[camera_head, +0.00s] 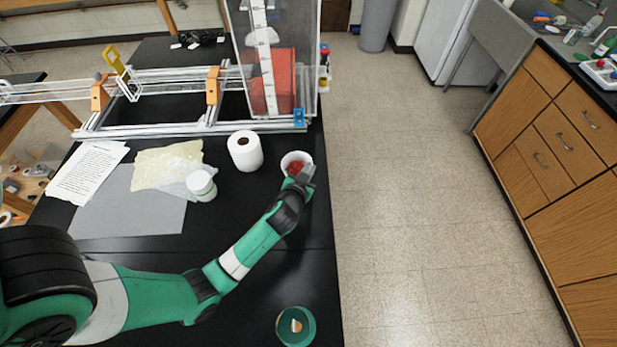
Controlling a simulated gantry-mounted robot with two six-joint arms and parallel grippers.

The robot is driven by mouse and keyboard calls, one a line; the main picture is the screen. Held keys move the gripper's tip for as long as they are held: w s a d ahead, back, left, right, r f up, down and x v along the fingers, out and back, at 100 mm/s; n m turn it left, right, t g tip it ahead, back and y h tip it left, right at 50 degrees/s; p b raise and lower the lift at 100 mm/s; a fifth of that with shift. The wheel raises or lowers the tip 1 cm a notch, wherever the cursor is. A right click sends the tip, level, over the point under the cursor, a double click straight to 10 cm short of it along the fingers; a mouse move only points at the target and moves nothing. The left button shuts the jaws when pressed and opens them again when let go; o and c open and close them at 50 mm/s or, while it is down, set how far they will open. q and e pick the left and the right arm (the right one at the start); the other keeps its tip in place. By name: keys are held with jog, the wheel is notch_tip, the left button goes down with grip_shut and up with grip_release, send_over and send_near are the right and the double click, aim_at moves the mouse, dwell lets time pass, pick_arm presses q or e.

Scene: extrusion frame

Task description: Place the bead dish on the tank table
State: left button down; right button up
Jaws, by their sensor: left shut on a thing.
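The bead dish (291,158) is a small white bowl with red beads in it. It is at the right edge of the black tank table (262,288), just right of the paper roll. My left gripper (300,174) is at the near side of the dish and shut on it. The fingers are small and partly hidden by the wrist, and I cannot tell whether the dish touches the table top. My right gripper is not in view.
A white paper roll (245,151) and a white jar (201,186) stand left of the dish. Behind is a metal rail frame (190,130) with a clear tank (308,70). A teal bowl (296,337) sits near the front edge. Open floor lies to the right.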

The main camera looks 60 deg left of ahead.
pick_arm(q)
jog(key=a+f, duration=0.1)
jog(key=w+a+f+b, duration=0.1)
jog(key=f, duration=0.1)
jog(key=shift+w+a+f, duration=0.1)
jog(key=shift+f, duration=0.2)
jog(key=shift+w+a+f, duration=0.15)
jog(key=shift+a, duration=0.05)
jog(key=shift+a+f, duration=0.1)
jog(key=shift+f, duration=0.2)
notch_tip(320, 180, down, 3)
jog(key=shift+w+f+b, duration=0.1)
jog(key=shift+f+b, duration=0.05)
jog(key=shift+b, duration=0.8)
jog(key=shift+a, duration=0.1)
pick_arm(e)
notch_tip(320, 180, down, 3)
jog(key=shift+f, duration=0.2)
pick_arm(q)
jog(key=c, duration=0.9)
grip_release()
